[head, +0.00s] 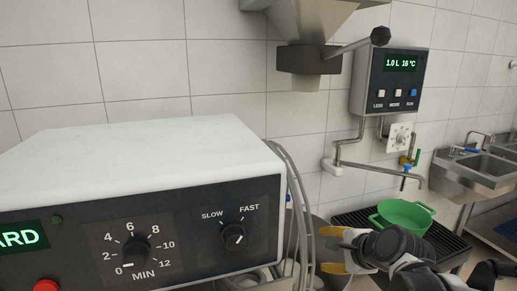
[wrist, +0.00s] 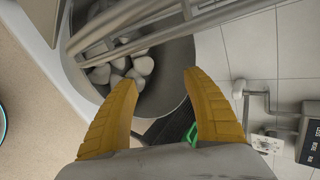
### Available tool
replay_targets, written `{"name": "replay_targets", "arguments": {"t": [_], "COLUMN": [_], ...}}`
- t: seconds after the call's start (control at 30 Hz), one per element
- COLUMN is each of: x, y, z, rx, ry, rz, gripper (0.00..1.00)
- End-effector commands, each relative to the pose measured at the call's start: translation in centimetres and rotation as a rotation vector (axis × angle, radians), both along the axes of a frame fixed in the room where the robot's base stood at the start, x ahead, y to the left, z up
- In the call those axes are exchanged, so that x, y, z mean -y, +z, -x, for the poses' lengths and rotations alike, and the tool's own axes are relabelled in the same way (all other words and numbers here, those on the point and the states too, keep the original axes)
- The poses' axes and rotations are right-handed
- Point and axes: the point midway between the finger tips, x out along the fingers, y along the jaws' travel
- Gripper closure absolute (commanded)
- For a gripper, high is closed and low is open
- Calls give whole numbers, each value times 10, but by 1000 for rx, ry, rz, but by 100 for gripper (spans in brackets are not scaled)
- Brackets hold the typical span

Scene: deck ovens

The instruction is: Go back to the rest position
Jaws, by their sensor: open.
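My gripper (head: 340,252) is at the lower right of the head view, just right of the white-topped machine. Its yellow fingers stand apart in the wrist view (wrist: 158,112), with nothing between them. Beyond the fingertips in the wrist view is a metal bowl (wrist: 172,75) holding several pale lumps, behind the bars of a wire guard (wrist: 135,20). My arm reaches in from the lower right in the head view.
The machine (head: 150,160) with dials fills the left. A water meter panel (head: 393,80) and tap pipe (head: 375,170) are on the tiled wall. A green bowl (head: 420,207) sits on a dark rack (head: 355,222). A steel sink (head: 480,172) is far right. A hopper (head: 305,20) hangs above.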

Motion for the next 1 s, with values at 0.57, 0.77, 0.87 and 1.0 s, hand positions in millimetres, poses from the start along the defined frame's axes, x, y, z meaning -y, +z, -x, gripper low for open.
{"name": "replay_targets", "arguments": {"t": [0.57, 0.77, 0.87, 1.0], "x": [13, 15, 15, 15], "y": [0, -1, -1, -1], "z": [184, 188, 188, 188], "rx": [35, 33, 33, 34], "ry": [1004, 1040, 1038, 1037], "rz": [1177, 1212, 1210, 1209], "gripper": [42, 42, 42, 42]}}
